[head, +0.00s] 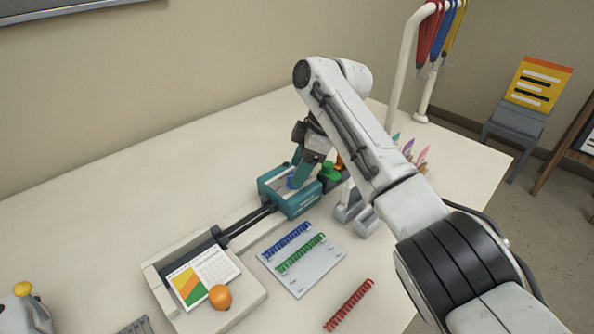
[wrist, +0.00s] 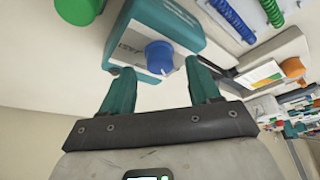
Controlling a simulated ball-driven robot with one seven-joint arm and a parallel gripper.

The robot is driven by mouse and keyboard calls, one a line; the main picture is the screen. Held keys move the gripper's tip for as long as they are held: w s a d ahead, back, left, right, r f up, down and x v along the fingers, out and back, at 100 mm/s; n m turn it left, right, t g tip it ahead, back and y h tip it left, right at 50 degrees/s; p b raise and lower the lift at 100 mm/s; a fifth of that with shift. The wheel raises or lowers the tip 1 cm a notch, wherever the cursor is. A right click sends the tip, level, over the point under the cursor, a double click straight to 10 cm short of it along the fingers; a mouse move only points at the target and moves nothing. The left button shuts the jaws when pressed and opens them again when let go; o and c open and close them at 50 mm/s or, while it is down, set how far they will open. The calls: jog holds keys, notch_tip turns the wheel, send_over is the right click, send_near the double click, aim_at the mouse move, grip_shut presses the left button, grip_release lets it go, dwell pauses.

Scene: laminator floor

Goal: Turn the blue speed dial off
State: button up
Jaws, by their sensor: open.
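The blue speed dial (wrist: 159,57) is a round knob on a white panel of a teal machine (wrist: 185,24). In the head view the dial (head: 293,183) is partly hidden by my gripper, and the teal housing (head: 298,206) stands on the table. My gripper (wrist: 162,85) is open, with its teal fingers apart and one to each side of the dial in the wrist view. The dial appears just beyond the fingertips; I cannot tell whether either finger touches it. A small pale pointer mark shows at the dial's lower right in the wrist view.
A green knob (head: 330,171) stands right of the teal housing. A tray with blue and green coils (head: 300,284), a red coil (head: 349,305) and an orange ball (head: 220,297) are nearer the front. Lanyards hang from a white rack (head: 405,60). The table's back left is clear.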

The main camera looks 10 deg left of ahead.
jog(key=v, duration=0.9)
